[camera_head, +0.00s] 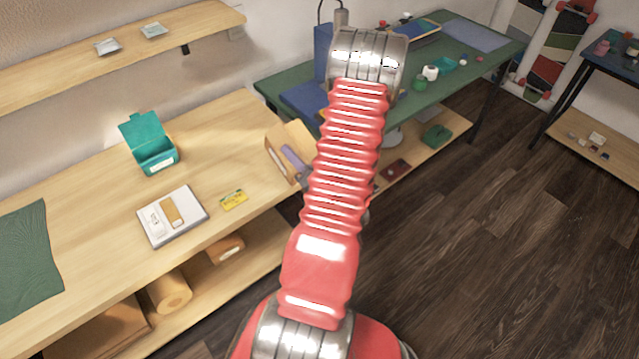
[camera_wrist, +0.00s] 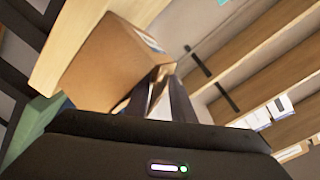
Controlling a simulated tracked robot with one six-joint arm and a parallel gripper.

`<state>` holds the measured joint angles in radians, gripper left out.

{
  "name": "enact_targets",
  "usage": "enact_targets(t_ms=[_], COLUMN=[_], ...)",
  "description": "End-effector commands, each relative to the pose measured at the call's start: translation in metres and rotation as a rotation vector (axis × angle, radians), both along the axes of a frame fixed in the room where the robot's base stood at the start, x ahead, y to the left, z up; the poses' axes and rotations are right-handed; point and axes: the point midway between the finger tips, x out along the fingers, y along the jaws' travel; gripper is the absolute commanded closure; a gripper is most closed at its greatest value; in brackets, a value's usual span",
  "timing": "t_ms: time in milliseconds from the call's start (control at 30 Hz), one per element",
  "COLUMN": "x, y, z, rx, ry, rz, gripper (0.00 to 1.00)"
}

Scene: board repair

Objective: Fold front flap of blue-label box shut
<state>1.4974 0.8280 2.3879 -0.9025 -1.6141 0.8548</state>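A brown cardboard box (camera_head: 280,158) with raised flaps stands at the right end of the wooden bench, partly behind my red arm. In the wrist view the box (camera_wrist: 112,62) is large and tilted, with a small white and blue label (camera_wrist: 150,40) near its upper edge. My gripper (camera_wrist: 163,80) has its dark fingers right beside the box. A narrow tan strip shows between them; I cannot tell whether it is a flap in their grip. In the head view a purple-grey finger (camera_head: 294,157) lies against the box opening. The front flap is not clearly distinguishable.
An open teal box (camera_head: 152,150), a white book-like item (camera_head: 165,232) and a yellow packet (camera_head: 233,200) lie on the bench. A green table (camera_head: 430,100) with several items stands behind at the right. The dark floor (camera_head: 490,210) at the right is clear.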

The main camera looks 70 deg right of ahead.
Motion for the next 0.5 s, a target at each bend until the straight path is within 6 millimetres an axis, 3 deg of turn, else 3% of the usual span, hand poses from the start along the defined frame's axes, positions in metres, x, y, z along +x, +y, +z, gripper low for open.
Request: enact_targets(t_ms=[500], x=[-0.022], y=[0.014], z=[0.000], rx=[0.000], ry=[0.000], rz=[-0.001], gripper=[0.79])
